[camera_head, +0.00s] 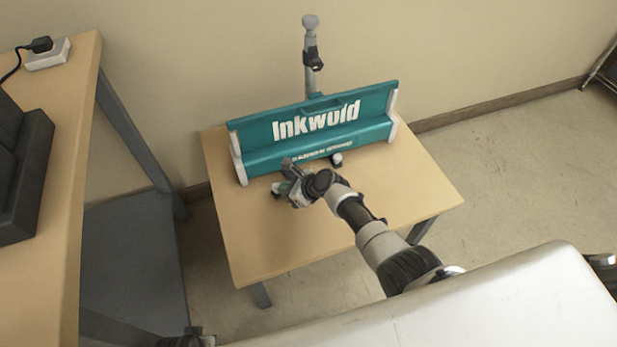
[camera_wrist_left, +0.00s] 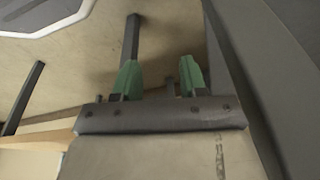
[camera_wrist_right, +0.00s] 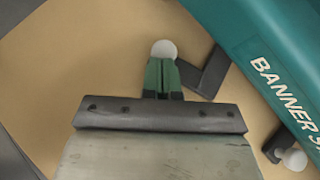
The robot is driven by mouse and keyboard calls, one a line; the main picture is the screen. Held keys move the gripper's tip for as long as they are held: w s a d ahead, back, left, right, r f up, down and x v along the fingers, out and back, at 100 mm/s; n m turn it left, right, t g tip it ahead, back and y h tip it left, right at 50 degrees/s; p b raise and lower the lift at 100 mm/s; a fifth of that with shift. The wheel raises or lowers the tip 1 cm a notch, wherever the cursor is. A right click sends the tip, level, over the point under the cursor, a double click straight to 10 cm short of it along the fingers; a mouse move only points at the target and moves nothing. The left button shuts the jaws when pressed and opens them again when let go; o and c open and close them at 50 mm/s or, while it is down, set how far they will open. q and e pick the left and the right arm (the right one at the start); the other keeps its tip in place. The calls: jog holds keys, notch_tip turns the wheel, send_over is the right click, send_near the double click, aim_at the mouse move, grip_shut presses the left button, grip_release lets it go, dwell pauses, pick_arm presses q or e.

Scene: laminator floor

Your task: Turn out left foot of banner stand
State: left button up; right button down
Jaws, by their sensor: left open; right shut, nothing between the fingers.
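The teal banner stand (camera_head: 320,125) with white end caps lies on the small wooden table (camera_head: 300,235). Its left foot, a dark angled bar (camera_wrist_right: 207,75), shows in the right wrist view beside the teal body. A pale round tip (camera_wrist_right: 163,50) shows at the foot's end. My right gripper (camera_head: 283,188) is shut and empty in front of the stand's left part. In the right wrist view its fingers (camera_wrist_right: 163,73) are at the pale tip and partly cover the foot; contact is unclear. The right foot (camera_wrist_right: 285,155) also has a pale tip. My left gripper (camera_wrist_left: 160,80) is open and empty, away from the stand.
A grey pole (camera_head: 311,60) rises behind the stand near the wall. A larger wooden table (camera_head: 75,130) on the left carries a black machine (camera_head: 22,170) and a white power socket (camera_head: 47,54). The small table's front is clear.

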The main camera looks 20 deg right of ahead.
jog(key=shift+a+r+m+t+h+p, duration=0.1)
jog(key=shift+a+m+t+h+p, duration=0.35)
jog(key=shift+a, duration=0.5)
jog(key=shift+w+a, duration=0.15)
jog(key=shift+a, duration=0.35)
pick_arm(q)
notch_tip(320, 180, down, 5)
jog(key=s, duration=0.3)
jog(key=shift+a+f+p, duration=0.15)
jog(key=shift+f+p, duration=0.05)
jog(key=shift+p, duration=0.1)
pick_arm(e)
jog(key=shift+w+a, duration=0.25)
jog(key=shift+a, duration=0.55)
pick_arm(q)
jog(key=shift+r, duration=0.1)
